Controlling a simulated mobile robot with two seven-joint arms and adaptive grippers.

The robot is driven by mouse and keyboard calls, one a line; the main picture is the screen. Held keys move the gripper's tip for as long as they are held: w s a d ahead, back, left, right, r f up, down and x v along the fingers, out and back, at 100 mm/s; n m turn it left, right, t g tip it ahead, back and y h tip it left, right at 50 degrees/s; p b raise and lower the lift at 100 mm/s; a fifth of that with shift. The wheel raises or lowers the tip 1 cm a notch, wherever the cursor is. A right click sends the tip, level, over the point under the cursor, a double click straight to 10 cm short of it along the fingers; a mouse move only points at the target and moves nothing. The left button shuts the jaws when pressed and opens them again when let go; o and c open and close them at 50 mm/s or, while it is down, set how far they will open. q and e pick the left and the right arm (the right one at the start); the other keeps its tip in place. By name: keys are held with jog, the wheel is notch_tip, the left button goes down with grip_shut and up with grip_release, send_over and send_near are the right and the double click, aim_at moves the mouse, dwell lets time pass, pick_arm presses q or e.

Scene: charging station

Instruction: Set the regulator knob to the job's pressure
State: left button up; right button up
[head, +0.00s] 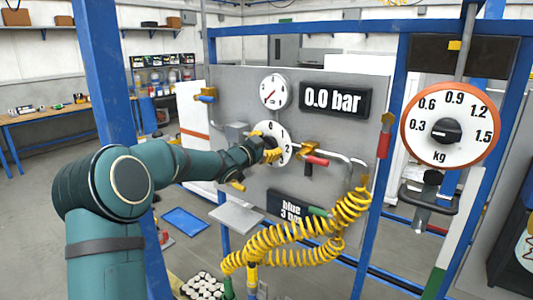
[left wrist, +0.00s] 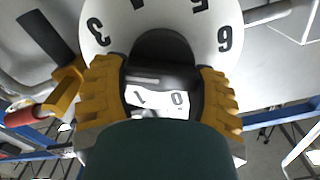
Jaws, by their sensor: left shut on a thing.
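The regulator's round white dial (head: 284,150) is on the grey panel, with numbers around its rim. My left gripper (head: 271,154) is at the dial and hides much of it in the head view. In the left wrist view the yellow fingers of my left gripper (left wrist: 162,95) are shut on the dark knob (left wrist: 165,48) at the dial's middle. The dial face (left wrist: 110,25) shows 3, 5, 6, 0 and 1 around the knob. The display (head: 332,99) reads 0.0 bar. A dark sign (head: 288,206) below reads "blue 3 bar", partly covered. My right gripper is not in view.
A small gauge (head: 275,91) sits above the dial. A red-handled valve (head: 316,160) is just right of it. A coiled yellow hose (head: 300,250) hangs below. A kg dial (head: 447,125) is on the right, by a blue post (head: 390,130).

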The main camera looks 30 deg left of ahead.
pick_arm(q)
jog(key=shift+f+m+b, duration=0.25)
jog(key=shift+m+b, duration=0.25)
jog(key=shift+m, duration=0.2)
jog(key=shift+m+b, duration=0.5)
jog(key=shift+m, duration=0.3)
jog(key=o, duration=1.2)
jog(key=shift+s+r, duration=0.1)
jog(key=shift+r, duration=0.05)
jog(key=shift+d, duration=0.1)
jog(key=s, duration=0.8)
jog(key=s+a, duration=0.1)
jog(key=s, duration=0.3)
